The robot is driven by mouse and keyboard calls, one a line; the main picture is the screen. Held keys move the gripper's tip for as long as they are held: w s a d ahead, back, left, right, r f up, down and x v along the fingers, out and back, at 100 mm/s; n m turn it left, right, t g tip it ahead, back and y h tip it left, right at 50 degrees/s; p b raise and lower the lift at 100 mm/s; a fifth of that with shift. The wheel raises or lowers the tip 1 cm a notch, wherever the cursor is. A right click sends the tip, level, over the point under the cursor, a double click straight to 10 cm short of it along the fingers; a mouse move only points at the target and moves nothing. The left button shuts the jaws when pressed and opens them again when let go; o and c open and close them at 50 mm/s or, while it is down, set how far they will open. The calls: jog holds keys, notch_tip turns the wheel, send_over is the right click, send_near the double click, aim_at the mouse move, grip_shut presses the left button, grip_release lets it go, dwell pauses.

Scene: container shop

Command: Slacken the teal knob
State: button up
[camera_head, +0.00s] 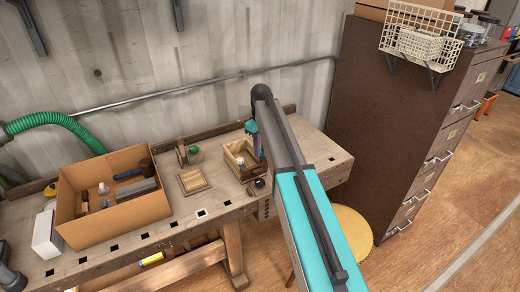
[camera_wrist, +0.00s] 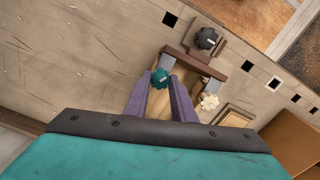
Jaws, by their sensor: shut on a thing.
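The teal knob (camera_wrist: 160,77) is a small dark teal piece in the wrist view, between the tips of my gripper's purple fingers. My gripper (camera_wrist: 160,86) is shut on it. The knob sits at a wooden box-like fixture (camera_wrist: 190,59) with a dark brown edge, which also shows on the bench in the head view (camera_head: 232,148). In the head view my gripper (camera_head: 257,148) reaches down to this fixture from above, and I cannot make out the teal knob there.
A black knob (camera_wrist: 206,38) and a cream knob (camera_wrist: 209,102) are close to the fixture. A wooden tray (camera_head: 194,180) and a cardboard box (camera_head: 112,214) of tools stand left on the workbench (camera_head: 180,240). A brown cabinet (camera_head: 395,110) is at the right.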

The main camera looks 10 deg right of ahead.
jog(key=shift+a, duration=0.2)
jog(key=o, duration=1.1)
jog(key=shift+c, duration=0.2)
jog(key=shift+d, duration=0.1)
notch_tip(320, 180, up, 14)
jog(key=b, duration=0.3)
jog(key=shift+f, duration=0.15)
